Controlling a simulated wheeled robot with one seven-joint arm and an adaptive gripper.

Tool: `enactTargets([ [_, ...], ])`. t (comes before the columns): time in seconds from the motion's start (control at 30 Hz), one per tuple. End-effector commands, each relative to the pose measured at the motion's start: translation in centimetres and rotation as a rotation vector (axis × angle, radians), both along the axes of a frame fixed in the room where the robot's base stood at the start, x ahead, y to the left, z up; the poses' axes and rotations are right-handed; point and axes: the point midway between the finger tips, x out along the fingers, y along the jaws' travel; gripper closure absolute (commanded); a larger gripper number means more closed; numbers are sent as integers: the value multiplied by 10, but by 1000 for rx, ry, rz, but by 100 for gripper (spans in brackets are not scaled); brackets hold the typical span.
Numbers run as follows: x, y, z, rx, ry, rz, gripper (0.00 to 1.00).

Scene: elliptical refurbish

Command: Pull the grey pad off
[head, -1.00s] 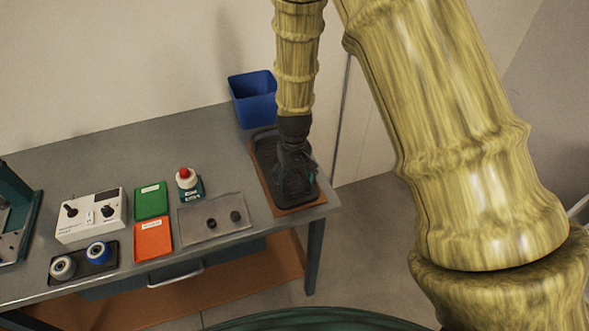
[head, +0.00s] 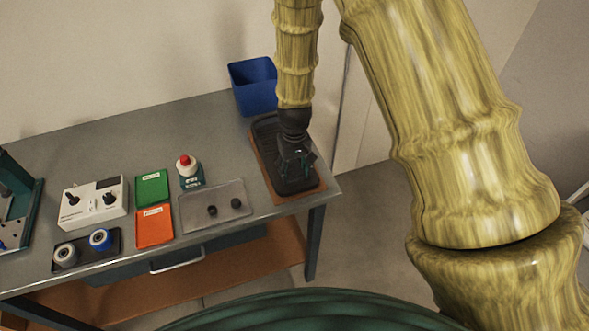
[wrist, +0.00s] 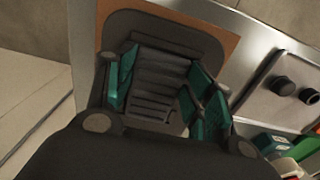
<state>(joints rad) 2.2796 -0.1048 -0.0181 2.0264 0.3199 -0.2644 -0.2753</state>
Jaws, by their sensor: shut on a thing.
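The grey pad (wrist: 155,88) is a ribbed dark grey plate on a black pedal (wrist: 190,35), seen in the wrist view. In the head view the pedal (head: 266,133) lies at the right end of the bench. My gripper (head: 297,166) points down over its middle. In the wrist view the teal fingers stand on either side of the ribbed pad, shut on it. The pad appears to lie in or just above the pedal; I cannot tell if there is a gap. My gripper hides part of the pad in the head view.
The pedal rests on a brown mat (head: 268,182) near the bench's right edge. A blue bin (head: 253,88) stands behind it. To its left are a clear-grey tray (head: 190,210) with two dark knobs, a red button (head: 186,161), and green (head: 152,187) and orange (head: 154,228) trays.

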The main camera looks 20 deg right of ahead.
Motion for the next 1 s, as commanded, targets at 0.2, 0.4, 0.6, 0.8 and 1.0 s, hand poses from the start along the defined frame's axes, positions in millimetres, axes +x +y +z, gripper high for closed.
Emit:
enactTargets([
  [0.2, 0, 0, 0, 0, -1, 0, 83],
  [0.4, 0, 0, 1, 0, -1, 0, 83],
  [0.6, 0, 0, 6, 0, -1, 0, 83],
  [0.8, 0, 0, 15, 0, -1, 0, 83],
  [1.0, 0, 0, 24, 0, -1, 0, 83],
])
